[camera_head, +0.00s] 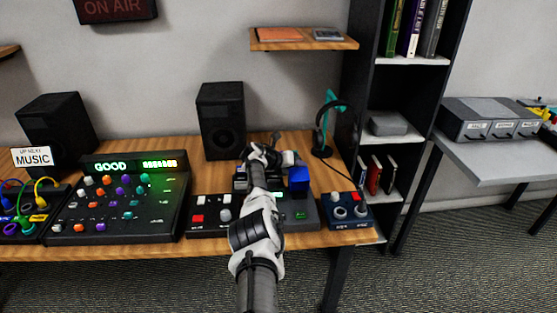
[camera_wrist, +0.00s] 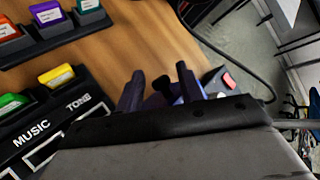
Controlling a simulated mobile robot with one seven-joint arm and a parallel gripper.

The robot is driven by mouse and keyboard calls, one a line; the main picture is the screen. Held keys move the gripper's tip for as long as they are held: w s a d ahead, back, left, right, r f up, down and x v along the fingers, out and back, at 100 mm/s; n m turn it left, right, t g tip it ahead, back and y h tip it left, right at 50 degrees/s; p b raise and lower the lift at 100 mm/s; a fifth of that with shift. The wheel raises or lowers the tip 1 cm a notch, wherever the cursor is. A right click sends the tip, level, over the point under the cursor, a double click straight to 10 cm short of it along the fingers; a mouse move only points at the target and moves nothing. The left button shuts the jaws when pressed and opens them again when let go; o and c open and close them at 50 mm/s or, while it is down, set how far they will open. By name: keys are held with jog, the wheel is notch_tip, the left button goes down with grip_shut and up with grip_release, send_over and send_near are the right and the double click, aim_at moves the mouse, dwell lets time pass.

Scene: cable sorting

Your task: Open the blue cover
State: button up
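A blue block-like piece (camera_head: 298,178), which looks like the blue cover, stands upright at the right end of the dark console (camera_head: 304,214) in the head view. In the wrist view a patch of blue (camera_wrist: 190,94) shows behind the right finger; I cannot tell whether it is the same piece. My gripper (camera_wrist: 160,88) has its two dark fingers apart, with a dark knob-like shape between them. In the head view my gripper is over the back of the console, left of the blue piece and partly hidden by my arm. No grasp shows.
The wrist view shows a rack of coloured cartridges (camera_wrist: 50,30) and the console's MUSIC and TONE slots (camera_wrist: 55,118). A small blue box with a red button (camera_head: 345,213) sits right of the console. A headphone stand (camera_head: 322,152) and a speaker (camera_head: 221,125) stand behind.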

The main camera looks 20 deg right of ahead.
jog(key=p+v, duration=0.2)
jog(key=p, duration=0.1)
jog(key=shift+r+p, duration=0.35)
jog(key=shift+r, duration=0.05)
jog(key=shift+s+a+f, duration=0.1)
jog(key=shift+a, duration=0.2)
jog(key=b+v, duration=0.1)
jog(key=v, duration=0.9)
jog(key=shift+a, duration=0.2)
jog(key=shift+s, duration=0.1)
